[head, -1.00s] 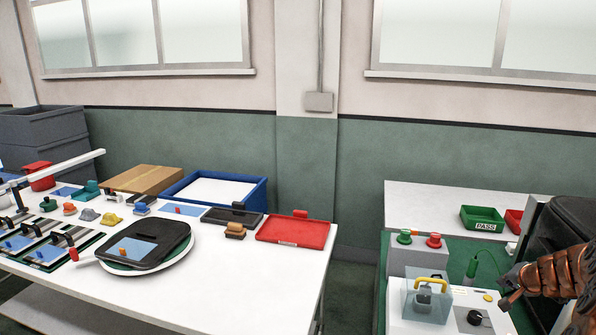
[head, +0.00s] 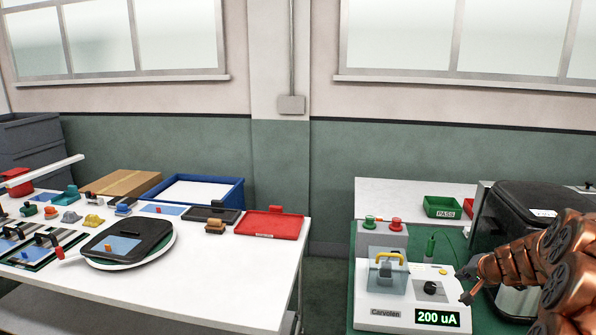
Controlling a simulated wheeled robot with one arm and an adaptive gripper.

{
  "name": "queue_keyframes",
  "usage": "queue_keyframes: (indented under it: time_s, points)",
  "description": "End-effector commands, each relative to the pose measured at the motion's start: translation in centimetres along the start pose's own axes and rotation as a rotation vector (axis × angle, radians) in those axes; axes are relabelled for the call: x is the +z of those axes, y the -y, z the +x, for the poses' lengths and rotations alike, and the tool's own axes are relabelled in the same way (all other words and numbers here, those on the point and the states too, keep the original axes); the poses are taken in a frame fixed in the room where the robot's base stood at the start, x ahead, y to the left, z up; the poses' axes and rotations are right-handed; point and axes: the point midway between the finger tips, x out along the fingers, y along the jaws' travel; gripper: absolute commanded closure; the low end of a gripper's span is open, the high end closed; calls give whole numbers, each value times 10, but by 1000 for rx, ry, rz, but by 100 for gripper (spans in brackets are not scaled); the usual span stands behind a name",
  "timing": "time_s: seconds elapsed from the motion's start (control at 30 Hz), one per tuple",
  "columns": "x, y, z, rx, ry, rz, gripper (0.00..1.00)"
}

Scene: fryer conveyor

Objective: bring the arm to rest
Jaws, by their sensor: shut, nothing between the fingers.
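My gripper (head: 464,287) is at the lower right of the head view, at the end of my copper-coloured arm. It is shut and empty. It hangs just right of the test box (head: 386,312), whose lit green display (head: 437,318) reads 200 uA. The gripper looks close to the box's right edge, but the gap between them cannot be judged from this view. The arm covers part of the black appliance (head: 535,205) behind it.
A clear block with a yellow handle (head: 387,275) stands on the test box. Behind are green and red buttons (head: 382,223) and a green PASS tray (head: 442,207). The left table holds a round turntable with a black plate (head: 128,242), a red tray (head: 270,225) and a blue bin (head: 236,190).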

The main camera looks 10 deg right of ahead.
Motion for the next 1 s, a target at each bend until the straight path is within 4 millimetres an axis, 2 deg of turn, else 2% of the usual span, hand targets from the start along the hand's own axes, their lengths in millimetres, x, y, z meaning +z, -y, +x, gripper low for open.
queue_keyframes:
  time_s: [0.27, 0.37, 0.5, 0.6, 0.7, 0.8, 1.0]
  points:
    - [49, 64, -17, -60, 109, -91, 100]
    - [81, 92, -29, -82, 175, -140, 100]
    - [139, 134, -57, -109, 290, -233, 100]
    - [184, 154, -81, -116, 380, -301, 100]
    - [226, 168, -107, -112, 462, -367, 100]
    - [266, 172, -134, -94, 541, -432, 100]
    - [337, 160, -190, -26, 685, -560, 100]
